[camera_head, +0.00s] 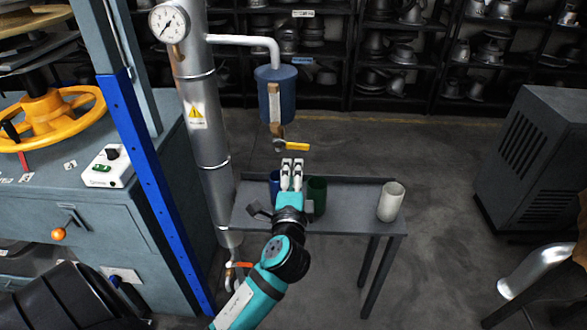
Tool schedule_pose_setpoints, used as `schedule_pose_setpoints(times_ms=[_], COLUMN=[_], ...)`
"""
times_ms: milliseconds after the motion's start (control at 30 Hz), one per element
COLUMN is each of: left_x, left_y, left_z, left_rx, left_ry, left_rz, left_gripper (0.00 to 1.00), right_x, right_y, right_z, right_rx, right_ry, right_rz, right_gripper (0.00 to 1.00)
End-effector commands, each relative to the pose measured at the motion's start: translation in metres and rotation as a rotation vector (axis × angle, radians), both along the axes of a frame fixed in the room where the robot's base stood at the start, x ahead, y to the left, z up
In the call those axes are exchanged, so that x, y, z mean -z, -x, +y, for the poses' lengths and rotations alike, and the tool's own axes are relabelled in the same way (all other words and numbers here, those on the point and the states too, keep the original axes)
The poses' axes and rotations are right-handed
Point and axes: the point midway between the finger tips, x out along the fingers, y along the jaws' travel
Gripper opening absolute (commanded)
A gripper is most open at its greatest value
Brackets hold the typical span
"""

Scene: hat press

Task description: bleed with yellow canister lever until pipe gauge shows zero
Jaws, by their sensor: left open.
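A blue canister (283,92) hangs from a side branch of the upright silver pipe (205,120). Below it is a small valve with a yellow lever (297,147) that points right, roughly level. The round white pipe gauge (169,23) sits near the pipe's top; its dark needle seems to point to the lower left, but the numbers are too small to read surely. My left gripper (292,163) is open and empty, fingers pointing up the picture, just below the yellow lever in the picture. I cannot tell whether they touch. My right gripper is not in view.
A grey table (350,222) under the canister holds a blue cup (274,181), a green cup (318,194) and a white cup (391,201). An orange-red lever (240,264) is low on the pipe. A blue press post (155,190) stands left; a dark cabinet (535,150) stands right.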

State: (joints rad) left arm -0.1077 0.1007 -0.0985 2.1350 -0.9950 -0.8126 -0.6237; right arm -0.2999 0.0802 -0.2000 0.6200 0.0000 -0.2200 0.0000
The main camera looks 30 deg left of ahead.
Motion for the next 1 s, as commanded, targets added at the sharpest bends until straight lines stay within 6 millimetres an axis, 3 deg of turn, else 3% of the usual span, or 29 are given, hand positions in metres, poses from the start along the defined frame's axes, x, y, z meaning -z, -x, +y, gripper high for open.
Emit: schedule_pose_setpoints(times_ms=[200, 367, 500, 700, 800, 1000], left_x=[0.0, -0.003, -0.004, 0.012, 0.021, 0.036], left_y=[0.0, -0.002, -0.007, -0.007, -0.004, 0.0], left_z=[0.0, 0.0, 0.001, 0.003, 0.004, 0.005], left_rx=[0.0, 0.002, 0.02, 0.113, 0.174, 0.254], left_ry=[0.0, -0.07, -0.32, -0.81, -1.015, -1.241], left_rz=[0.0, 0.066, 0.299, 0.738, 0.908, 1.08], left_gripper=[0.39, 0.18, 0.0, 0.0, 0.0, 0.0], right_x=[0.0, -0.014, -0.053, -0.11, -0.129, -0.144], right_y=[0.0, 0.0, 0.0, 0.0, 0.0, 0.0], right_z=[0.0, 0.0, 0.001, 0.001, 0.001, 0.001], right_rx=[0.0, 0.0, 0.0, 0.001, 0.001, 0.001], right_ry=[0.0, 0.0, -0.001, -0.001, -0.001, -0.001], right_rz=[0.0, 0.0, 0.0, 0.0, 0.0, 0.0], right_gripper=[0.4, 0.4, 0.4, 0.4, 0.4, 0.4])
